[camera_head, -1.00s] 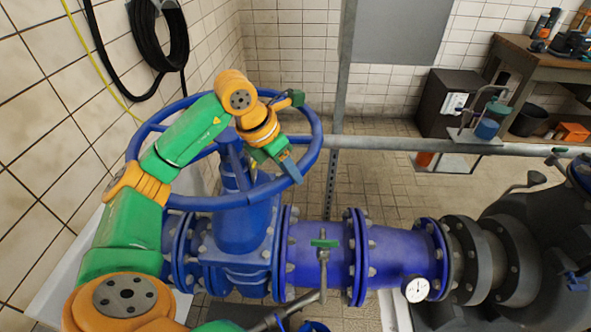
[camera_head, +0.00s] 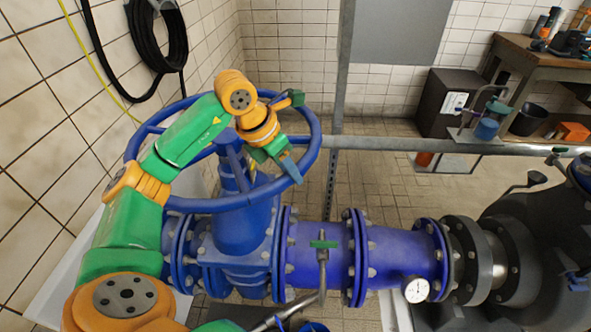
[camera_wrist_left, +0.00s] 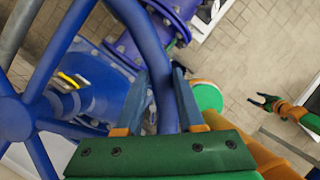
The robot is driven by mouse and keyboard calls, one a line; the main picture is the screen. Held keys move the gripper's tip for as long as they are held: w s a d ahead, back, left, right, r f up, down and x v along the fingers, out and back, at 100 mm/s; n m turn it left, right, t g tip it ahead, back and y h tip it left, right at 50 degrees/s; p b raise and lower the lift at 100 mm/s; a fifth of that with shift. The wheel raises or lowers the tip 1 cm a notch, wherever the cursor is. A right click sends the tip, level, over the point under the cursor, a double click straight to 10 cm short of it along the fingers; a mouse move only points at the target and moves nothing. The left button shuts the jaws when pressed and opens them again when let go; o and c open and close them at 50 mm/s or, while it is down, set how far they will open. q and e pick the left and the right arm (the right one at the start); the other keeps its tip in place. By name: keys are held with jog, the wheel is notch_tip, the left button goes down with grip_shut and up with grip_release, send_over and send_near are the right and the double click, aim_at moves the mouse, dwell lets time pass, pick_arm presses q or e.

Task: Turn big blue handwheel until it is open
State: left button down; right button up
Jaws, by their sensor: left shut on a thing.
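The big blue handwheel (camera_head: 203,205) sits on top of a blue valve body (camera_head: 242,228) in the head view. My left arm reaches across the wheel. My left gripper (camera_head: 288,165) is at the right side of its rim. In the left wrist view the rim and spokes of the handwheel (camera_wrist_left: 160,60) fill the left and middle. My left gripper (camera_wrist_left: 165,95) has a finger on each side of the rim and is shut on it. Another gripper, my right one (camera_wrist_left: 264,102), shows small at the right of that view, fingers apart and empty.
A blue pipe (camera_head: 320,262) with flanges and a pressure gauge (camera_head: 416,290) runs right from the valve. A grey post (camera_head: 341,100) stands behind the wheel, with a tiled wall (camera_head: 50,130) at the left. A workbench (camera_head: 530,62) stands at the back right.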

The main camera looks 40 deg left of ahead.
pick_arm(q)
jog(key=shift+w+r, duration=0.3)
jog(key=shift+w, duration=0.1)
pick_arm(e)
jog(key=shift+r, duration=0.2)
